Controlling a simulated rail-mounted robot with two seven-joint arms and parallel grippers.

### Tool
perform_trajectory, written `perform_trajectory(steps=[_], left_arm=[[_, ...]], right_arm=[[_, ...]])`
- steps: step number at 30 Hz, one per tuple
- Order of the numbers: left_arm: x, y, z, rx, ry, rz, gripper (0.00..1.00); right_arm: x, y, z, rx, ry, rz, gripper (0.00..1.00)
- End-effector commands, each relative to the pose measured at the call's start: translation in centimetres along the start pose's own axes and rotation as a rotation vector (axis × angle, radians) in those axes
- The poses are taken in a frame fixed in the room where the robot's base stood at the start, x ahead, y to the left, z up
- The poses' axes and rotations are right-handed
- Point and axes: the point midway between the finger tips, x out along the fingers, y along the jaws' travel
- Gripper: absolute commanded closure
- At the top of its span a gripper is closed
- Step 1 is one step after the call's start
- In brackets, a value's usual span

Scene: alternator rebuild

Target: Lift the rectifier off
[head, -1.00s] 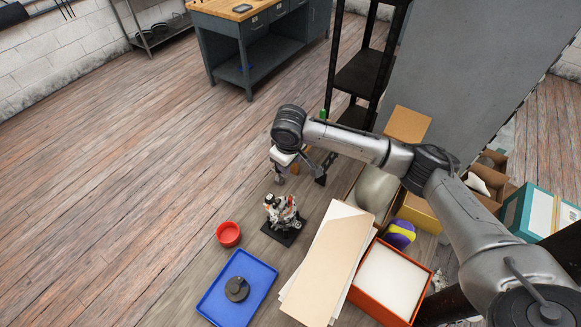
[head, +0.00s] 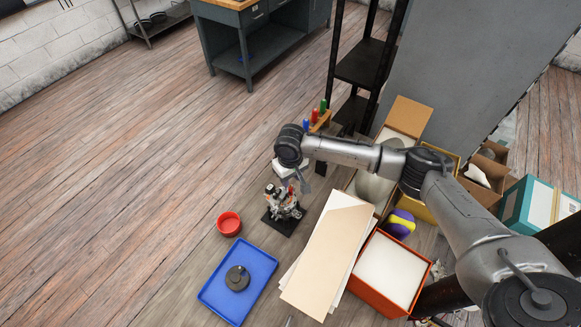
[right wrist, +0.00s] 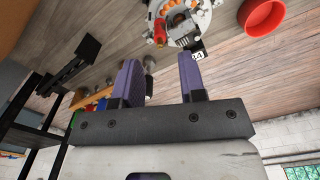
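The alternator (head: 283,203) stands on a black square base (head: 281,222) on the table. It also shows at the top of the right wrist view (right wrist: 178,18), with orange and metal parts and a small tag marked with digits. I cannot pick out the rectifier for sure among its parts. My right gripper (head: 296,182) is just above and behind the alternator in the head view. In the right wrist view its two purple fingers (right wrist: 158,62) are wide apart with nothing between them, and the alternator lies beyond their tips. My left gripper is not in view.
A red bowl (head: 229,223) and a blue tray (head: 212,292) holding a dark round part (head: 237,278) are left and in front. Cardboard sheets (head: 327,258) and an orange box (head: 390,275) stand close on the right. A holder with coloured handles (head: 318,118) is behind.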

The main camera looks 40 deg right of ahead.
Motion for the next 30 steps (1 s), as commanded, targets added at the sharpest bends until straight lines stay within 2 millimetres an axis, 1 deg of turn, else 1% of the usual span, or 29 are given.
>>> perform_trajectory(steps=[1, 3, 9, 15, 23, 26, 30], left_arm=[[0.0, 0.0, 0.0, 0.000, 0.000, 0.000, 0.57], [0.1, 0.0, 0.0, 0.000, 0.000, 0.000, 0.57], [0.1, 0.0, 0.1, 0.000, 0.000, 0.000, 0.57], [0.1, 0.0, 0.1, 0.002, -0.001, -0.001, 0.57], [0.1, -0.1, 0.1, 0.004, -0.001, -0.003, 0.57], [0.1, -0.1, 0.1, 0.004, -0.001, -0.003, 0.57], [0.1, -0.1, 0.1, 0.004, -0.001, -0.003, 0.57]], right_arm=[[0.8, 0.0, 0.1, 0.000, -0.002, 0.001, 0.62], [1.6, 0.0, 0.1, 0.000, -0.001, 0.001, 0.62], [3.3, 0.0, 0.0, 0.000, -0.001, 0.001, 0.62], [4.0, 0.0, 0.0, -0.001, 0.000, 0.001, 0.62], [4.0, 0.0, 0.0, -0.001, 0.000, 0.001, 0.62], [4.0, 0.0, 0.0, -0.001, 0.000, 0.001, 0.70], [4.0, 0.0, 0.0, -0.001, 0.000, 0.001, 0.83]])
